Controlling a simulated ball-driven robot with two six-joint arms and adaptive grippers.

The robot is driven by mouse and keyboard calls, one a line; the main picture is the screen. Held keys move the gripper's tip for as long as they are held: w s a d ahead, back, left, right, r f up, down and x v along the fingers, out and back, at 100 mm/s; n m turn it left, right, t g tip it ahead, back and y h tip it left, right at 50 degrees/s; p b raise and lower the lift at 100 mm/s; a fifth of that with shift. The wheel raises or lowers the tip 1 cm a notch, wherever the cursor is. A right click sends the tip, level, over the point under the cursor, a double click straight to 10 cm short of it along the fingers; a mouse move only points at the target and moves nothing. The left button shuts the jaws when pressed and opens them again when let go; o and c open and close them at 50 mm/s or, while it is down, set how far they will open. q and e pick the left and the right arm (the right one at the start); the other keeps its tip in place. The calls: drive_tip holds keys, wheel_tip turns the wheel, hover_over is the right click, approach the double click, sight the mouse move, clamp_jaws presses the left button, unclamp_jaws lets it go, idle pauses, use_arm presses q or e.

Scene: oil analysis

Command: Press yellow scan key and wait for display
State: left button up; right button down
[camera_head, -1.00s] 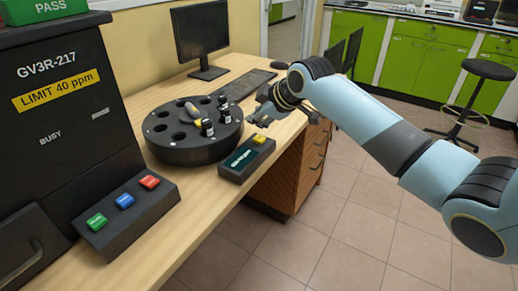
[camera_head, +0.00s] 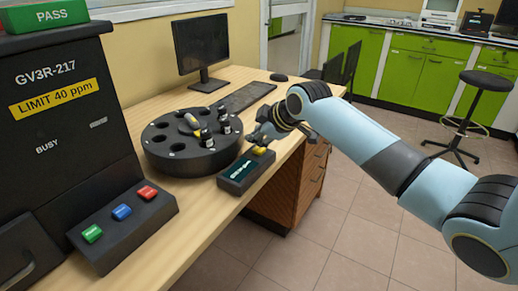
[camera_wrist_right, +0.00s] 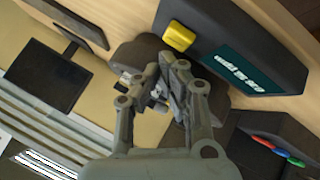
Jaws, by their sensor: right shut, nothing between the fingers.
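The black hand-held scanner (camera_head: 232,187) lies at the front edge of the desk, beside the round carousel. Its yellow key (camera_head: 259,151) is at the far end, and its dark display (camera_head: 241,170) carries pale text too small to read surely. The yellow key (camera_wrist_right: 179,36) and display (camera_wrist_right: 245,72) also show in the right wrist view. My right gripper (camera_head: 257,139) is shut and empty, its fingertips right by the key. In the right wrist view its fingertips (camera_wrist_right: 174,66) are close to the key; contact cannot be told. My left gripper is out of view.
The black carousel (camera_head: 165,160) holds several dark vials and one yellow-marked item. The analyser (camera_head: 65,125) with green, blue and red buttons stands at left. A monitor (camera_head: 200,45) and keyboard (camera_head: 248,97) are behind. Floor lies right of the desk.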

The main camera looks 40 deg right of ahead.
sight(257, 150)
idle(0.7)
drive_tip(key=shift+f, duration=0.4)
drive_tip(key=shift+f, duration=0.6)
idle(0.5)
drive_tip(key=shift+r+p, duration=0.75)
drive_tip(key=shift+r, duration=0.25)
wheel_tip(257, 150, up, 5)
drive_tip(key=p, duration=0.5)
